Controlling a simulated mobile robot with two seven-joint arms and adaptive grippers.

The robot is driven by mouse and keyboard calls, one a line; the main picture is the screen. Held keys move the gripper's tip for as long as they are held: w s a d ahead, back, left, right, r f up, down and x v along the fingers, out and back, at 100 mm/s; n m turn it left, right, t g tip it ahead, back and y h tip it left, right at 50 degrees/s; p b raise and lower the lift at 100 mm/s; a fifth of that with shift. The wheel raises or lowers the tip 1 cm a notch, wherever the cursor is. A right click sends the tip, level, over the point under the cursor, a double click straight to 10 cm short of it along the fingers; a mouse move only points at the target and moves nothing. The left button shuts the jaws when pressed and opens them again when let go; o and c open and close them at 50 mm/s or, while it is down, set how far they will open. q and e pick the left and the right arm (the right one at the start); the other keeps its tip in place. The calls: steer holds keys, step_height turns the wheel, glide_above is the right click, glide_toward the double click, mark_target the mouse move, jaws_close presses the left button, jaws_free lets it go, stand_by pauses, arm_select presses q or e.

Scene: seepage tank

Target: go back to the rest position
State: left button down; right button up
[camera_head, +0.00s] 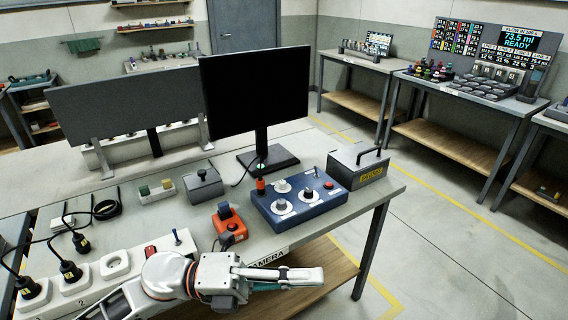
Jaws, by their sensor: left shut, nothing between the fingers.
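My left arm (168,272) comes in from the bottom left, white with orange parts, and reaches to the right along the near edge of the bench (150,215). My left gripper (312,276) is shut and empty. In the picture it lies over the bench's front edge and the wooden lower shelf (335,262). I cannot tell whether it touches the edge. My right gripper is not in view.
A power strip (115,263) with black plugs lies left of my arm. An orange device (229,226), a blue control box (296,203), a dark case (358,167) and a monitor (255,92) stand behind the gripper. The floor (460,235) to the right is clear.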

arm_select(q)
steer(key=w+a+f+n+t+y, duration=0.1)
steer(key=w+a+f+n+t, duration=0.3)
steer(key=w+n+t, duration=0.75)
steer(key=a+f+n+t+y, duration=0.7)
steer(key=a+f+n+y, duration=0.35)
steer(key=f+n, duration=0.4)
steer(key=s+a+f+n+g+y, duration=0.3)
steer(key=s+a+f+n, duration=0.2)
steer(key=f, duration=0.5)
steer(key=s+a+f+n+g+y, duration=0.3)
steer(key=s+a+f+n, duration=0.2)
steer(key=s+f, duration=0.5)
steer(key=shift+a+f+g, duration=0.35)
steer(key=shift+a+f, duration=0.4)
steer(key=shift+f, duration=0.05)
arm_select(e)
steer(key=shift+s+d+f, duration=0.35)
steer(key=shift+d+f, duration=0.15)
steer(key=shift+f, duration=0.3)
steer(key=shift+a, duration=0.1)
